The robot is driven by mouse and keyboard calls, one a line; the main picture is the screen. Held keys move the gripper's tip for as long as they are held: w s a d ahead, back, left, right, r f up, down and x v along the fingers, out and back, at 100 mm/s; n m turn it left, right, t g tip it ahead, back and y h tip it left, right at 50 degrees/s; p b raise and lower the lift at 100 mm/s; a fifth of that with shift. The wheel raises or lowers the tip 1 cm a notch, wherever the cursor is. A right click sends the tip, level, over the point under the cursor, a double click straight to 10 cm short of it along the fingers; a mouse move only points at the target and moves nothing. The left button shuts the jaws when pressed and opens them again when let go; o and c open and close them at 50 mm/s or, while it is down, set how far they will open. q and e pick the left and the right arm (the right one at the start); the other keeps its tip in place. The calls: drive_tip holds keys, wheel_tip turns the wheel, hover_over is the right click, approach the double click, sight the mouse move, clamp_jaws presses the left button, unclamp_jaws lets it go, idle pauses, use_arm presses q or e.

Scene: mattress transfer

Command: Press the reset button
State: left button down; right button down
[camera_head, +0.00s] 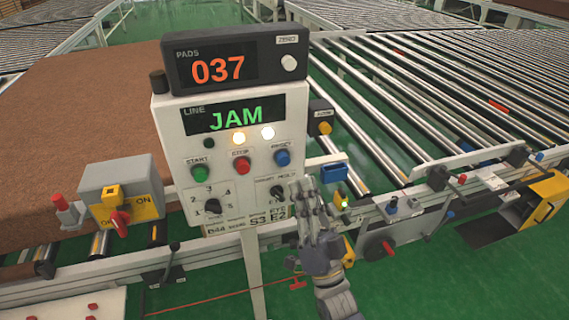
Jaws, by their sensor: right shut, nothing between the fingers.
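The control panel (178,124) stands upright at the centre, its line display (235,119) showing JAM in green. The blue reset button (282,157) is on the panel's right side, in a row with the green start button (199,173) and the red stop button (242,165). My right gripper (304,186) is shut and empty, in front of the panel's lower right, below the blue button and close to the lower right knob (278,192). I cannot tell whether it touches the panel. My left gripper is not in view.
A counter box (240,62) reading 037 sits on top of the panel. A grey switch box (118,187) with a red handle is at left. A brown mattress (90,110) lies behind. Roller conveyors (420,90) fill the right. A grey lever box (400,235) is right of my gripper.

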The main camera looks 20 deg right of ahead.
sight(283, 159)
drive_tip(key=shift+w+a+b, duration=0.1)
drive_tip(key=shift+w+b, duration=0.6)
drive_tip(key=shift+w, duration=1.95)
drive_tip(key=shift+w, duration=0.1)
drive_tip(key=shift+w, duration=0.3)
drive_tip(key=shift+w+b, duration=0.6)
drive_tip(key=shift+w, duration=0.25)
idle(0.5)
drive_tip(key=shift+s+p, duration=0.45)
drive_tip(key=shift+s, duration=0.8)
